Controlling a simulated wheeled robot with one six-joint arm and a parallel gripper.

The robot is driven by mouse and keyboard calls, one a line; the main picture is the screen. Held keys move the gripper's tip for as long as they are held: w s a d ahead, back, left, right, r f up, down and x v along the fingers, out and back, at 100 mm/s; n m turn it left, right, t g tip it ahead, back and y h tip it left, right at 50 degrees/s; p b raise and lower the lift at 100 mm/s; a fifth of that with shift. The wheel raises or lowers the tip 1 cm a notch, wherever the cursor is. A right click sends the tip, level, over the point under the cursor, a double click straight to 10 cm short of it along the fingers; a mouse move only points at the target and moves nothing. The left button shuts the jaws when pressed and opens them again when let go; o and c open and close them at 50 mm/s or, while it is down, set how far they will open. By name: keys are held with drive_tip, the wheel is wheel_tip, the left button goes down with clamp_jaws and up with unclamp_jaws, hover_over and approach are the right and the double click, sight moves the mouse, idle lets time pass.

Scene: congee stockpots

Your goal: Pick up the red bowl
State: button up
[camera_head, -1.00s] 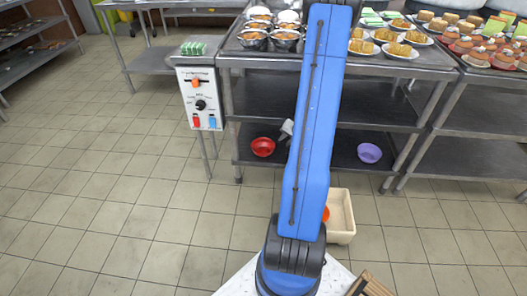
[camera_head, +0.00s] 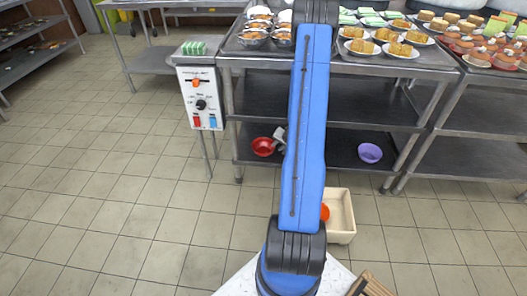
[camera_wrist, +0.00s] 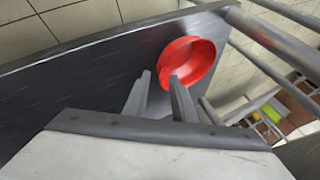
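The red bowl (camera_head: 263,147) stands on the dark bottom shelf (camera_head: 340,150) of the middle steel table, near its left end. It also shows in the wrist view (camera_wrist: 188,62), just beyond the fingertips. My gripper (camera_wrist: 158,82) is open, with its two fingers apart and nothing between them. One fingertip overlaps the bowl's near side in the wrist view; whether it touches cannot be told. In the head view my gripper (camera_head: 279,139) shows only in part, just right of the bowl, and my blue arm hides the rest.
A purple bowl (camera_head: 370,153) stands farther right on the same shelf. The middle shelf (camera_head: 375,103) is above the bowl, and a table leg (camera_head: 234,130) is close on its left. A cream bin (camera_head: 341,218) stands on the floor in front. The floor at left is clear.

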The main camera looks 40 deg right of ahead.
drive_tip(key=shift+x, duration=2.6)
drive_tip(key=shift+c, duration=0.7)
drive_tip(key=shift+r, duration=0.1)
clamp_jaws()
